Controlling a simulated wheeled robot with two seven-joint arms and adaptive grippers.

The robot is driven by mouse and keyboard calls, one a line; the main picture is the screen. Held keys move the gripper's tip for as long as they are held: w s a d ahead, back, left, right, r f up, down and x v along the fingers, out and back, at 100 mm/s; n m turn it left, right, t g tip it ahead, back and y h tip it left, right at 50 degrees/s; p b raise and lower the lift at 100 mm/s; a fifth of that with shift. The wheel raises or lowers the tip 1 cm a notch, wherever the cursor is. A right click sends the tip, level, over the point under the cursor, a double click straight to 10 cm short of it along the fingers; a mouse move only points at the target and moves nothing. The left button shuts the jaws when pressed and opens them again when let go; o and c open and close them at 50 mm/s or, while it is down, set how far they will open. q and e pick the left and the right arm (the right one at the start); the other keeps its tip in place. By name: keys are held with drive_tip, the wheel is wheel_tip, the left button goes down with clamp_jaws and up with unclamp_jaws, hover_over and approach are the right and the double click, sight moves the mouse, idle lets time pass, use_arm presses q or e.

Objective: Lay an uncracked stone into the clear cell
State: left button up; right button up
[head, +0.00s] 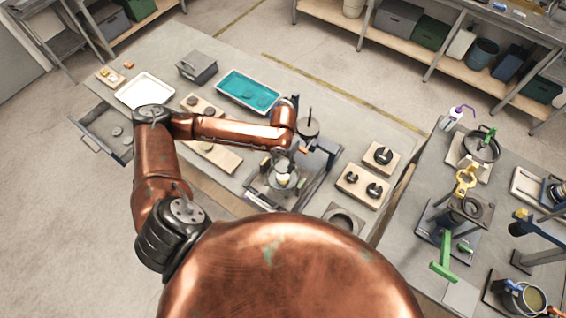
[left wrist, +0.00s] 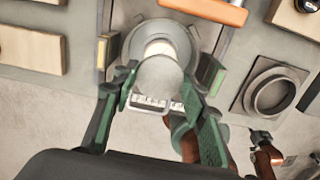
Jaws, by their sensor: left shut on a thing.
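My left gripper (left wrist: 157,88) is shut on a grey, rounded piece, seemingly a stone (left wrist: 159,78), between its green fingers in the left wrist view. I cannot tell whether it has cracks. It is over the near side of a round grey fixture (left wrist: 183,36) with a pale centre, and hides part of it. I cannot tell whether they touch. In the head view my left gripper (head: 283,170) is small, above the lever frame (head: 312,178) at the table's near edge. Another grey disc (head: 117,131) lies in the open drawer. I cannot make out which cell is clear. My right gripper does not show.
A teal tray (head: 226,80), a white tray (head: 130,97) and a grey box (head: 197,68) stand farther back. Wooden blocks with dark knobs (head: 383,157) are right of the frame. A second bench (head: 400,205) at the right is crowded with apparatus.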

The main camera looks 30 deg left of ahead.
sight(283, 176)
use_arm(q)
drive_tip(key=shift+f+b, duration=1.3)
drive_tip(key=shift+f, duration=0.1)
drive_tip(key=shift+f+b, duration=0.4)
drive_tip(key=shift+f, duration=1.4)
drive_tip(key=shift+p, duration=0.4)
drive_tip(key=shift+f, duration=0.15)
drive_tip(key=o, duration=1.2)
drive_tip(key=shift+o, duration=0.2)
